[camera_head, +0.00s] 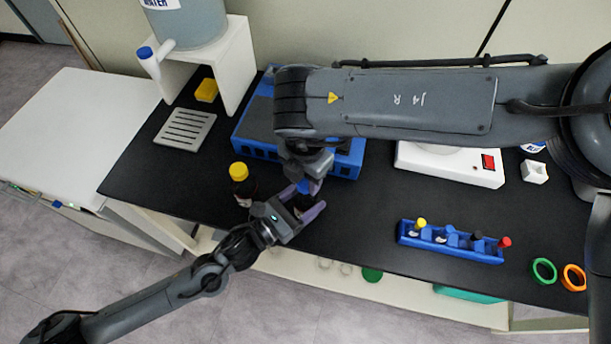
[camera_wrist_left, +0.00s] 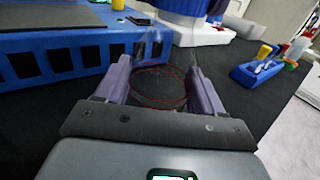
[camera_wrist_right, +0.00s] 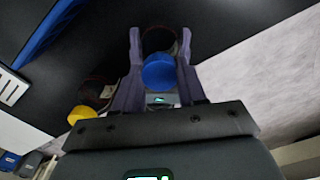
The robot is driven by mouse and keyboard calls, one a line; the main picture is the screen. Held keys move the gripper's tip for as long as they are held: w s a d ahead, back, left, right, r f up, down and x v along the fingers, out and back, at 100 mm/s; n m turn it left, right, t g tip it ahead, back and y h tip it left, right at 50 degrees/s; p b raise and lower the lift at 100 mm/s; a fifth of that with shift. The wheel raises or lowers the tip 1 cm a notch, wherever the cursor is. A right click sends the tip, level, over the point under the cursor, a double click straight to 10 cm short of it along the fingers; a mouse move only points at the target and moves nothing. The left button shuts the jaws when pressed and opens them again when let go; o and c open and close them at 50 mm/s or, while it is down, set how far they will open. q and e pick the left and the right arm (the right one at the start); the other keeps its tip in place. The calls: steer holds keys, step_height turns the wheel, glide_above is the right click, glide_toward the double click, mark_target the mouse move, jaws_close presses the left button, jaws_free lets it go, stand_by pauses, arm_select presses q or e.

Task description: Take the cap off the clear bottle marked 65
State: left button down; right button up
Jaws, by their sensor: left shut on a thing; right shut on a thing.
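The clear bottle (camera_wrist_left: 158,88) stands between the fingers of my left gripper (camera_head: 305,200), which is shut on its body. Its outline and a thin red ring show in the left wrist view; no number is readable. A round blue cap (camera_wrist_right: 159,72) sits between the fingers of my right gripper (camera_wrist_right: 160,60), which is shut on it from above. In the head view my right arm reaches over the bench and the cap (camera_head: 306,187) is partly hidden by the gripper. I cannot tell whether the cap is seated on the bottle or lifted off.
A yellow-capped bottle (camera_head: 239,173) stands close left of my left gripper. A blue case (camera_head: 262,130) lies behind. A blue rack (camera_head: 450,243) with several small coloured-top items and a white device (camera_head: 450,165) are at right. Black bench between them is clear.

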mark_target(305, 181)
steer(key=n, duration=0.9)
steer(key=shift+r, duration=0.25)
stand_by(0.5)
steer(key=shift+r, duration=0.8)
steer(key=shift+r, duration=0.1)
steer(key=shift+r, duration=2)
arm_select(q)
steer(key=shift+c, duration=0.2)
jaws_free()
